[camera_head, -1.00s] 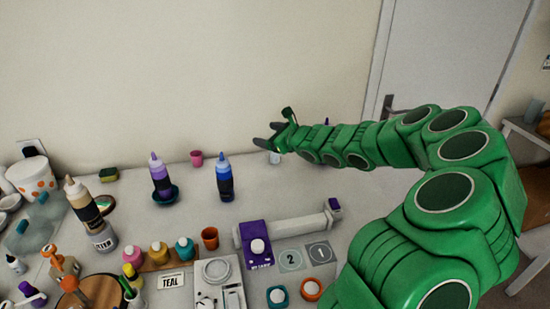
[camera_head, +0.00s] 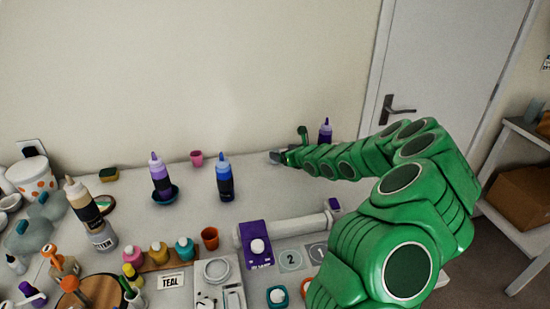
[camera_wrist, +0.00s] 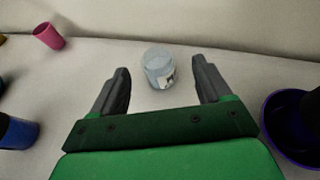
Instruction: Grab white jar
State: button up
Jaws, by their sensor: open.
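A small pale, translucent whitish jar (camera_wrist: 158,70) with a dark mark on its side stands upright on the table in the wrist view. My gripper (camera_wrist: 160,66) is open, with its dark fingers to the left and right of the jar's line. The jar is just ahead, around the level of the fingertips; I see gaps on both sides and no contact. In the head view my gripper (camera_head: 277,156) is low over the back of the table, and I cannot make out the jar there, as the gripper covers that spot.
A pink cup (camera_wrist: 47,36) stands to the left, and a blue bottle (camera_wrist: 18,132) is nearer on the left. A dark blue bowl (camera_wrist: 268,122) holding a dark bottle is close on the right. The table around the jar is clear, with the wall (camera_head: 200,70) behind.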

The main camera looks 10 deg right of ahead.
aim_at(277, 149)
jog(key=shift+w+a+f, duration=0.45)
jog(key=shift+w+a, duration=0.2)
jog(key=shift+w, duration=0.15)
jog(key=shift+x, duration=0.95)
jog(key=shift+c, duration=0.2)
jog(key=c, duration=1.1)
jog(key=shift+r, duration=0.1)
jog(key=shift+w+r, duration=0.1)
jog(key=shift+r, duration=0.5)
jog(key=s+a+r, duration=0.1)
jog(key=s+r, duration=1)
jog(key=s, duration=0.3)
jog(key=shift+r, duration=0.35)
